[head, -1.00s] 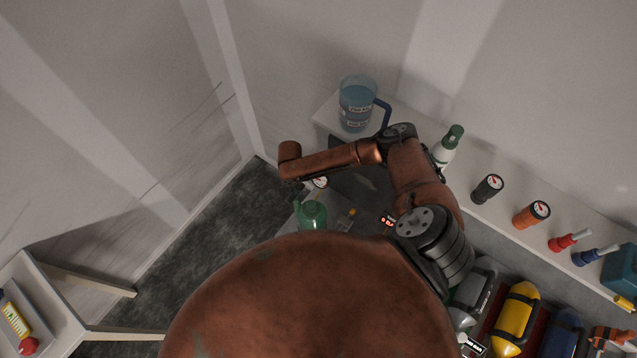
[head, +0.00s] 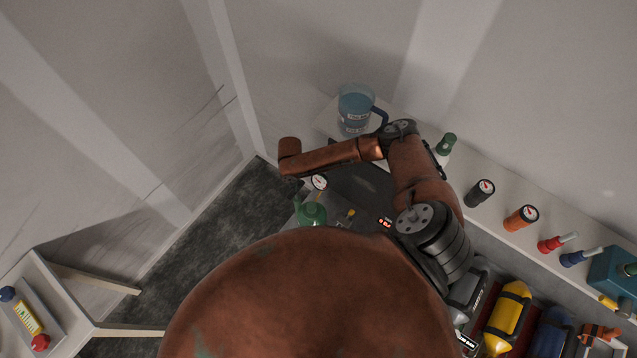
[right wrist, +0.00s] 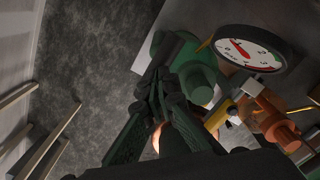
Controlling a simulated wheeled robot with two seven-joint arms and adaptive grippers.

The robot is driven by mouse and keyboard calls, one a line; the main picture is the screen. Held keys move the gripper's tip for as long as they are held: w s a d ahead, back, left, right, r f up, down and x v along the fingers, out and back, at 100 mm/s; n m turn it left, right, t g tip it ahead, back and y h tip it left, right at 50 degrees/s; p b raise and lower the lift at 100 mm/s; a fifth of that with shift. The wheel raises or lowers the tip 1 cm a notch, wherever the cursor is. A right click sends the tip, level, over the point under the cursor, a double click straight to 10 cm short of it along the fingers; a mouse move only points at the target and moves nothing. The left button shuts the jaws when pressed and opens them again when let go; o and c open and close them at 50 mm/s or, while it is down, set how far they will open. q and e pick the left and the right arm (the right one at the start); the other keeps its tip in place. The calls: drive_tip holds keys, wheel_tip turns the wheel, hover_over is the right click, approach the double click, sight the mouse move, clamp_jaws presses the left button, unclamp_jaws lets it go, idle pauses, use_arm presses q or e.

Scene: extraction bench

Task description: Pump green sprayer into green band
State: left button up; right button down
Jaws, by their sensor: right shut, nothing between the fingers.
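A green sprayer body (head: 312,212) stands low beside the bench, partly hidden by my own body. In the right wrist view a green rounded part (right wrist: 195,75) lies right beside my fingers. A round white gauge (head: 319,182) is just behind the green body. My left gripper is not in view.
Yellow (head: 508,310) and other cylinders lie below. Dark floor (head: 215,225) is open.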

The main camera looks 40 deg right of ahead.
sight(296, 193)
idle(0.8)
drive_tip(key=shift+f+b, duration=1.95)
drive_tip(key=shift+f, duration=0.8)
wheel_tip(296, 193, up, 6)
drive_tip(key=p, duration=0.5)
drive_tip(key=shift+f, duration=0.25)
drive_tip(key=shift+f+b, duration=2.1)
drive_tip(key=shift+f, duration=0.6)
drive_tip(key=shift+r+p, duration=0.45)
drive_tip(key=shift+r, duration=0.05)
wheel_tip(296, 193, up, 4)
drive_tip(key=p, duration=0.3)
drive_tip(key=shift+r+p, duration=0.2)
drive_tip(key=shift+p, duration=0.2)
drive_tip(key=shift+r, duration=0.1)
